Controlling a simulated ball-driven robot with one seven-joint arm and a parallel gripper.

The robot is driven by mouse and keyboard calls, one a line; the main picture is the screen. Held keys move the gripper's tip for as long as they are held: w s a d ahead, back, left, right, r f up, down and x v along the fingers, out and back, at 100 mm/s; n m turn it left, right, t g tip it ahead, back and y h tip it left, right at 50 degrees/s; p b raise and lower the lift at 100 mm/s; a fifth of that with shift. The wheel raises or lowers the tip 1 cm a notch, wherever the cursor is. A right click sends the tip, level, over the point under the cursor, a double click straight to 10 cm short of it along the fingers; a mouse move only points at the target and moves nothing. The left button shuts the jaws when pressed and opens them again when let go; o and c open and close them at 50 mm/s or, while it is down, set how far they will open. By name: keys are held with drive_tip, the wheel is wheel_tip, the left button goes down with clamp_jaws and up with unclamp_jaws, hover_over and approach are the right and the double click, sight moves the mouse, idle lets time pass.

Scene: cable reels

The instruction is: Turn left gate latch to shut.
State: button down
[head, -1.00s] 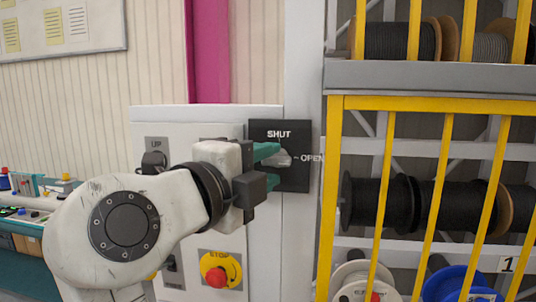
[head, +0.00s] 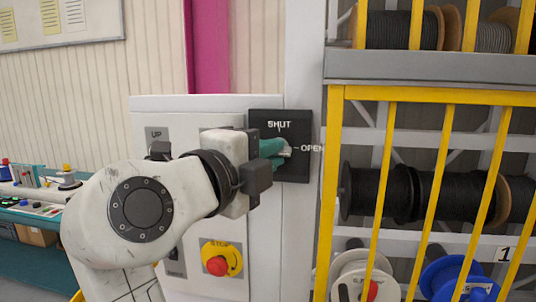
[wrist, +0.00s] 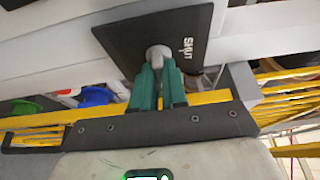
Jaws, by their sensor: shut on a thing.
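The gate latch is a small grey handle (head: 286,151) on a black plate (head: 294,174), with SHUT marked at the top and OPEN at the right. My gripper (head: 277,148) has its green fingers shut on the handle, from the left in the head view. The handle's visible end lies toward the OPEN side; its exact angle is partly hidden by the fingers. In the wrist view the round grey handle (wrist: 157,52) sits at the tips of the green fingers (wrist: 158,72), against the black plate (wrist: 180,28).
A white control panel with a red STOP button (head: 217,265) stands behind my arm. Yellow gate bars (head: 438,185) and a rack of cable reels (head: 375,195) stand to the right. A teal workbench (head: 35,245) is at the left.

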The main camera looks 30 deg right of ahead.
drive_tip(key=shift+f+n+b, duration=0.2)
drive_tip(key=shift+n+b, duration=0.1)
drive_tip(key=shift+b, duration=0.2)
drive_tip(key=n+t+b, duration=0.1)
drive_tip(key=n+b, duration=0.2)
drive_tip(key=n+t+h+b, duration=0.1)
drive_tip(key=n+b, duration=0.1)
drive_tip(key=n, duration=0.1)
drive_tip(key=n+t+b, duration=0.1)
drive_tip(key=n+b, duration=0.2)
drive_tip(key=shift+s+d+f+n+h+b, duration=0.1)
drive_tip(key=shift+d+f+n+h+b, duration=0.05)
drive_tip(key=shift+f+n+h+b, duration=0.2)
drive_tip(key=shift+s+d+n+t+y+p, duration=0.15)
drive_tip(key=shift+n+t+y, duration=0.65)
drive_tip(key=shift+n, duration=1.2)
drive_tip(key=shift+n+t+y+p, duration=0.15)
drive_tip(key=shift+n+t+y, duration=0.3)
drive_tip(key=shift+n+t, duration=1.1)
drive_tip(key=shift+s+d+n+t+y+p, duration=0.15)
drive_tip(key=shift+n+t+y, duration=0.4)
drive_tip(key=shift+n, duration=1.95)
drive_tip(key=shift+w+n, duration=0.15)
drive_tip(key=shift+n, duration=0.15)
